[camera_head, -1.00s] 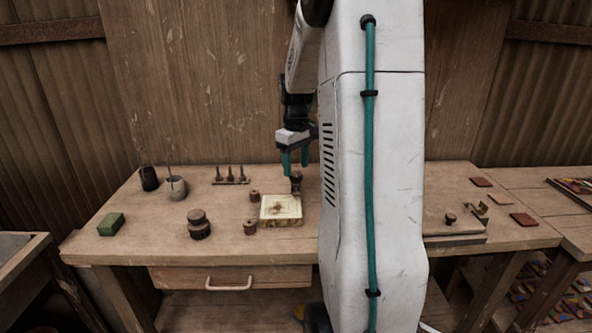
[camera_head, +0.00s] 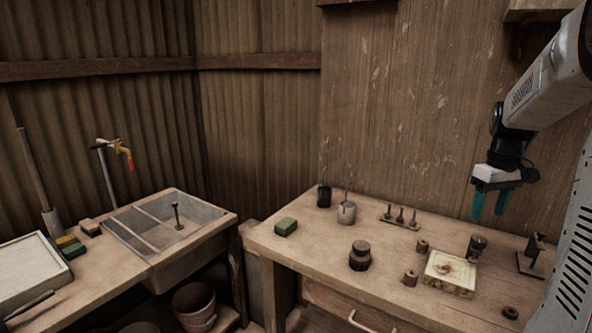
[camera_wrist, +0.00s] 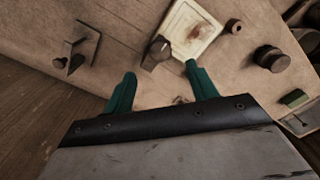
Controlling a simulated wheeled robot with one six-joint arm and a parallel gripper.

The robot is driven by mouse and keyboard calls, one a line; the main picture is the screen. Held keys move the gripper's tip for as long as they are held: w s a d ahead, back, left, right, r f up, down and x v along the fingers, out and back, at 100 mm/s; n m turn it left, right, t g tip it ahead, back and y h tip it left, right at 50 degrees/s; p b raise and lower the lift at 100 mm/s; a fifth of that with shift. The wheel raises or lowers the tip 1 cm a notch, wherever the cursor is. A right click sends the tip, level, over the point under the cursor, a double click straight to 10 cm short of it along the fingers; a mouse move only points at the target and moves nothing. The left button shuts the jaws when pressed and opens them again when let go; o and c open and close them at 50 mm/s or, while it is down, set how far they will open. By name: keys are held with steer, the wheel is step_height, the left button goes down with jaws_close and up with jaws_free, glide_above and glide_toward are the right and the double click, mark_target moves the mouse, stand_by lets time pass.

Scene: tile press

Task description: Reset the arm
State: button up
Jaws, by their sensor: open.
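My gripper (camera_head: 490,203) hangs above the back right of the workbench in the head view, with its two teal fingers apart and nothing between them. In the wrist view my gripper (camera_wrist: 158,82) also shows spread fingers, with bare wood and a dark stamp-like tool (camera_wrist: 157,52) beyond them. That tool (camera_head: 477,246) stands at the back right corner of a cream square tile in a mould (camera_head: 450,272). The tile (camera_wrist: 190,30) shows brownish marks on its face.
On the bench stand a green block (camera_head: 286,227), a dark round weight (camera_head: 360,256), a grey pot (camera_head: 347,212), a black cup (camera_head: 324,196) and small spools (camera_head: 410,278). A sink (camera_head: 170,225) is at the left. A dark metal bracket (camera_head: 532,256) stands right of the tile.

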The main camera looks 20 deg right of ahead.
steer(key=shift+s+a+f+m, duration=0.15)
steer(key=shift+s+f+m, duration=0.1)
steer(key=shift+m, duration=0.25)
steer(key=s+a, duration=0.6)
steer(key=a, duration=0.5)
steer(key=s+a+r+n+t, duration=0.1)
steer(key=s+a, duration=0.5)
steer(key=a, duration=0.5)
steer(key=s+a+r, duration=0.1)
steer(key=s+a, duration=0.5)
steer(key=a, duration=0.6)
steer(key=shift+s+n, duration=0.15)
steer(key=shift+n, duration=0.25)
